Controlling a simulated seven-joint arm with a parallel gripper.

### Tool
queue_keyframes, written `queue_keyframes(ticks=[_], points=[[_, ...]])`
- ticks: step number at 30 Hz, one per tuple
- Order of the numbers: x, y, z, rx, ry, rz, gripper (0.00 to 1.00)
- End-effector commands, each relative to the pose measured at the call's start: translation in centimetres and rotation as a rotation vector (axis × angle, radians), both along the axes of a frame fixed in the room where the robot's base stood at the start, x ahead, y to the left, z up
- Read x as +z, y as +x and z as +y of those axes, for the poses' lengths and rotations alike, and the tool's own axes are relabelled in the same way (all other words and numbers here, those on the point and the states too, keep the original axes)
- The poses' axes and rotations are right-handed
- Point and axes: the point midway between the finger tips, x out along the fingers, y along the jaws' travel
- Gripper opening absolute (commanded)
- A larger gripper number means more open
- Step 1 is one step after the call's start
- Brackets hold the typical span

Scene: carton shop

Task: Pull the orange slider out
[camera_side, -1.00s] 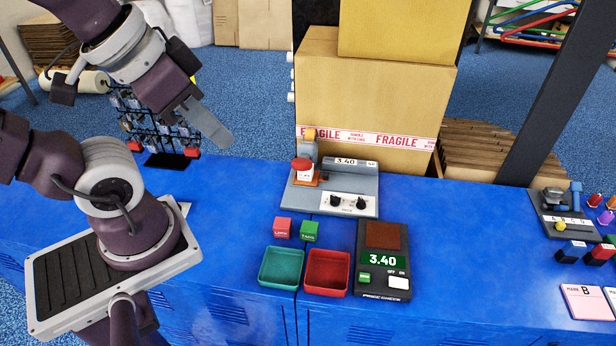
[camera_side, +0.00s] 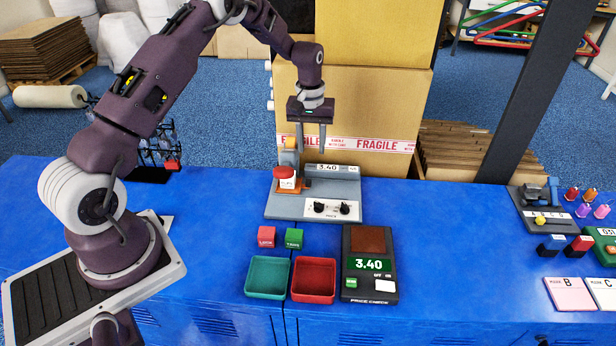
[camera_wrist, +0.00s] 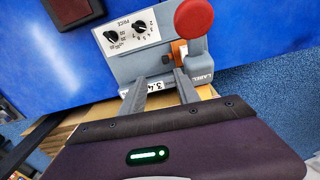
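The grey label machine (camera_side: 275,210) stands on the blue bench at the back, with a red knob (camera_side: 284,172) on its left part. A small orange piece, which looks like the slider (camera_side: 306,186), shows low beside the knob; in the wrist view the orange piece (camera_wrist: 176,48) is partly covered by the red knob and the machine's grey body. My gripper (camera_side: 311,154) points down above the back of the machine. Its two grey fingers are apart with nothing between them. In the wrist view my gripper (camera_wrist: 160,78) has its right fingertip close to the orange piece; I cannot tell whether they touch.
Stacked cartons (camera_side: 350,100) stand close behind the machine and my gripper. A price checker (camera_side: 354,290), a teal tray (camera_side: 267,259), a red tray (camera_side: 313,259) and two small blocks lie in front. Bare bench lies right of the machine.

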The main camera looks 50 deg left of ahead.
Motion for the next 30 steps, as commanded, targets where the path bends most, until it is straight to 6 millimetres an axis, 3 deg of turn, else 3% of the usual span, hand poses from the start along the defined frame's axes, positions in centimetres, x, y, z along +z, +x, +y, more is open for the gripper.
queue_keyframes(ticks=[1, 3, 15, 19, 26, 30], points=[[-2.5, 0.1, 0.7, 0.024, -0.006, 0.020, 0.38], [-4.6, 0.1, 1.3, 0.048, -0.009, 0.035, 0.38], [-11.5, 0.1, 1.5, 0.057, -0.011, 0.042, 0.38], [-12.6, 0.1, 1.5, 0.057, -0.011, 0.042, 0.38], [-12.7, 0.1, 1.5, 0.057, -0.011, 0.040, 0.38], [-12.7, 0.1, 1.5, 0.057, -0.011, 0.040, 0.13]])
